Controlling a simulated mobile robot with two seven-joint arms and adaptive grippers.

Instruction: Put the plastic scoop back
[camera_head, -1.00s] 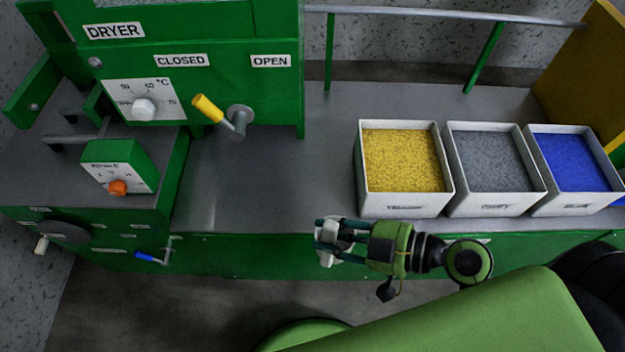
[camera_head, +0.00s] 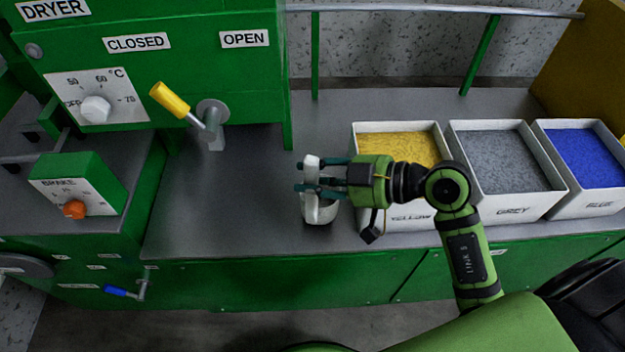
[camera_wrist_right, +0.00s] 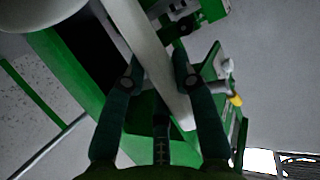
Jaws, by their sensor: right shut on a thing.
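A white plastic scoop (camera_head: 318,208) is at my right gripper (camera_head: 322,176), just left of the yellow bin, over the grey counter. The gripper's dark teal fingers are shut on the scoop. In the right wrist view the fingers (camera_wrist_right: 158,85) close on both sides of the scoop's long pale handle (camera_wrist_right: 160,65). The scoop's lower end appears at or just above the counter; I cannot tell whether it touches. My left gripper is not in view.
White bins of yellow (camera_head: 393,147), grey (camera_head: 498,163) and blue (camera_head: 577,162) granules stand in a row to the right. The dryer (camera_head: 230,75) with a yellow-handled lever (camera_head: 172,100) stands left. The counter (camera_head: 235,215) between is clear.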

